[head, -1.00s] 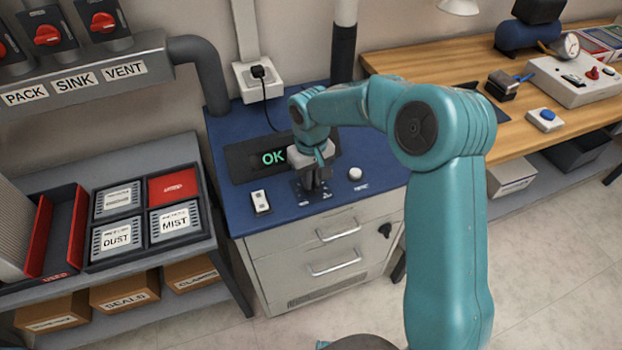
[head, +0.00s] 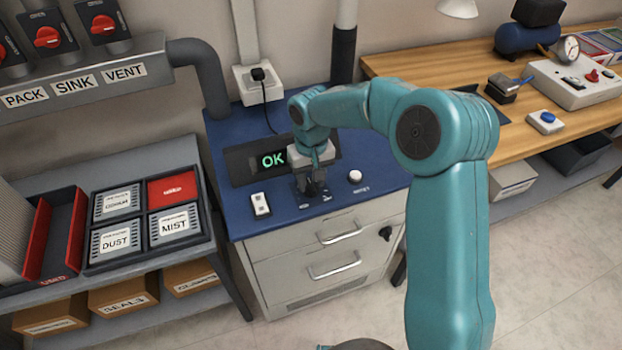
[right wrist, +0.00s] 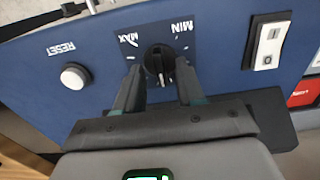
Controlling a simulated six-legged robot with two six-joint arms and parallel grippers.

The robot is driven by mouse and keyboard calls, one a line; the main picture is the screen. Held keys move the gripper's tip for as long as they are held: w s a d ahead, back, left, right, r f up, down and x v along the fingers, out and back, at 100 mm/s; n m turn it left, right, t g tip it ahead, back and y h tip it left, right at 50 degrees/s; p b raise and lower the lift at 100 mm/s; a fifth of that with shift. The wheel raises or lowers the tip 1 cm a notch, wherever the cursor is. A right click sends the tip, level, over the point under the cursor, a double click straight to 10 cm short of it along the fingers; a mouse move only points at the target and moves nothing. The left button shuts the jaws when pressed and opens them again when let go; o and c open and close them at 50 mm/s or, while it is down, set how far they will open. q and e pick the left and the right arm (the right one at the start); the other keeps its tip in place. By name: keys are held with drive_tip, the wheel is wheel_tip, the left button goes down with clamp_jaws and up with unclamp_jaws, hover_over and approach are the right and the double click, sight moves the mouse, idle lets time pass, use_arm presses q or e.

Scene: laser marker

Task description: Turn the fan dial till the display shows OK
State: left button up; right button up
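The fan dial (right wrist: 158,60) is a black round knob with a pale pointer mark on the blue panel, between the printed words MAX and MIN. The display (head: 271,160) shows OK in green letters on a black face. My right gripper (right wrist: 158,68) is open, its two fingers on either side of the dial with a visible gap to it. In the head view my right gripper (head: 312,188) points down at the panel and hides the dial. My left gripper is not in view.
A white reset button (head: 355,177) lies right of the dial, and a white rocker switch (head: 260,204) lies left of it. A tray of labelled filters (head: 125,268) stands on the left shelf. A wooden bench (head: 545,135) is at the right.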

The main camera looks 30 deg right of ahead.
sight(311, 184)
drive_tip(key=shift+f, duration=0.1)
wheel_tip(311, 184, up, 16)
drive_tip(key=p, duration=0.1)
drive_tip(key=shift+r+p, duration=0.2)
drive_tip(key=shift+p, duration=0.15)
drive_tip(key=shift+s, duration=0.1)
idle(0.5)
